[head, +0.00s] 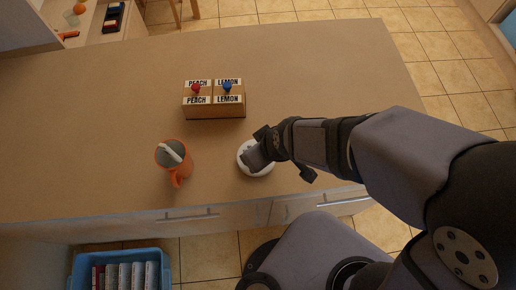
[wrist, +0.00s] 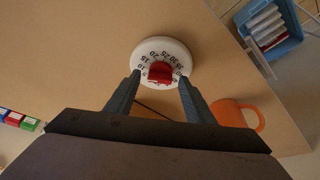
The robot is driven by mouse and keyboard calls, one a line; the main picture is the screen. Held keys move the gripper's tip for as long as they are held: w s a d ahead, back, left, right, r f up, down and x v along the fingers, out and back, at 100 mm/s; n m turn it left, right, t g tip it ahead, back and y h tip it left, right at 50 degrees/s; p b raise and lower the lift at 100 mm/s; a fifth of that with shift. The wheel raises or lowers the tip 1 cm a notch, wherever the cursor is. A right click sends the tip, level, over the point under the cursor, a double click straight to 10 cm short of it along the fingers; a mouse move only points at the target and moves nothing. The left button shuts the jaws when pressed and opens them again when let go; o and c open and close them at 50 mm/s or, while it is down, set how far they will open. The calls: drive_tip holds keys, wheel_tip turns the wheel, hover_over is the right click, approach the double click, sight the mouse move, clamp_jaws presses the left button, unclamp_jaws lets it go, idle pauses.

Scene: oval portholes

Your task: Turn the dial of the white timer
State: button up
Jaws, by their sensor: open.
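The white timer (head: 259,170) is a round disc on the counter near its front edge, partly hidden under my gripper in the head view. In the wrist view the white timer (wrist: 150,49) shows black numbers around a red dial (wrist: 160,72). My gripper (wrist: 156,78) is open, with one finger on each side of the red dial. I cannot tell whether the fingers touch it. In the head view my gripper (head: 252,160) is over the timer.
An orange mug (head: 176,165) with a white item in it stands left of the timer. A wooden box (head: 214,100) labelled PEACH and LEMON, with a red and a blue knob, stands behind. A blue crate (head: 165,262) sits on the floor below. The counter's left side (head: 80,130) is clear.

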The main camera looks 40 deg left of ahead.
drive_tip(key=v, duration=0.7)
drive_tip(key=shift+p, duration=0.4)
drive_tip(key=a+h+b, duration=0.1)
drive_tip(key=b, duration=0.1)
drive_tip(key=a+f+g+b, duration=0.1)
drive_tip(key=b, duration=0.1)
drive_tip(key=shift+a+h, duration=0.35)
drive_tip(key=shift+h, duration=0.05)
drive_tip(key=shift+w+a+r+h+b, duration=0.1)
drive_tip(key=shift+w+a+h+b, duration=0.2)
drive_tip(key=shift+h+b, duration=0.45)
drive_tip(key=shift+w+a+r+h+b, duration=0.15)
drive_tip(key=shift+r+h+b, duration=0.2)
drive_tip(key=shift+b, duration=0.3)
drive_tip(key=shift+r, duration=0.2)
drive_tip(key=shift+f+p, duration=0.35)
drive_tip(key=shift+f, duration=3.3)
